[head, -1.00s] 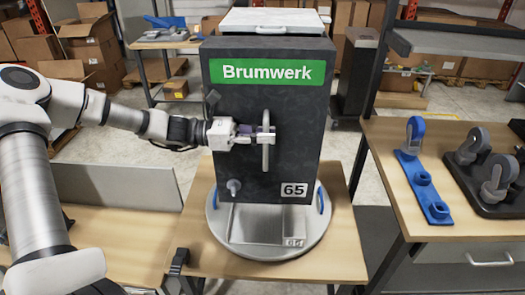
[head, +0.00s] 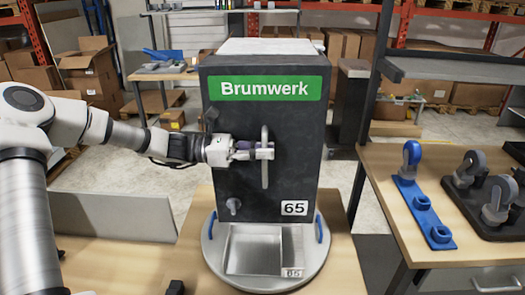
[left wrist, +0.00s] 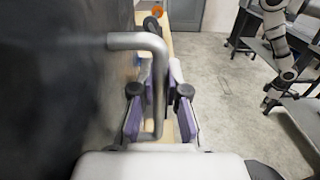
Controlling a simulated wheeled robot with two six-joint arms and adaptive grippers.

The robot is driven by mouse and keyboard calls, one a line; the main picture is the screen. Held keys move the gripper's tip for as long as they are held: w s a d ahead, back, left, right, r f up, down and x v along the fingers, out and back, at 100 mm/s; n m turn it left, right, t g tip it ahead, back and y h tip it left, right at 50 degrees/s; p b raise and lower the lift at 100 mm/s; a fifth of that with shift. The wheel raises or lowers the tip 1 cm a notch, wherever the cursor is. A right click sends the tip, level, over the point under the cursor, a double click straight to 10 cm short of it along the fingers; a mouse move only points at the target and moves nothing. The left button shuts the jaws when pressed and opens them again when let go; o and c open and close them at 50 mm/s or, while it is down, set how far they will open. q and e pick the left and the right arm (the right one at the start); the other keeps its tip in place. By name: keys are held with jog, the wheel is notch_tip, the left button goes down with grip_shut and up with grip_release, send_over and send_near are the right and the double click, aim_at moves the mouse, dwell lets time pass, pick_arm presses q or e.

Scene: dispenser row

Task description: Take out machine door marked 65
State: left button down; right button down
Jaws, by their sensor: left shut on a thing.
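A dark grey machine (head: 225,120) with a green Brumwerk sign (head: 269,88) stands upright in the head view. Its front door (head: 288,178) carries the label 65 (head: 294,208) at lower right. A vertical grey bar handle (head: 265,176) is on the door, and it also shows in the left wrist view (left wrist: 140,40). My left gripper (head: 257,151) is shut on this handle at about mid-height, its fingers on either side of the bar in the left wrist view (left wrist: 160,105). The door looks flush with the machine. My right gripper is not in the head view.
The machine stands on a round plate (head: 312,262) with blue handles, with a metal tray (head: 253,252) in front. At right, a wooden table (head: 405,240) holds a blue stand (head: 424,212) and a dark stand (head: 466,195). Cardboard boxes (head: 92,70) are behind.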

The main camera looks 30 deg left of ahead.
pick_arm(q)
jog(key=s+d+p, duration=0.5)
jog(key=s+p, duration=0.2)
jog(key=s, duration=0.1)
jog(key=s+d+p, duration=0.5)
jog(key=s+p, duration=0.2)
jog(key=s, duration=0.1)
jog(key=shift+s+d+p, duration=0.15)
jog(key=shift+s+p, duration=0.2)
jog(key=shift+p, duration=0.05)
dwell(2.0)
dwell(0.4)
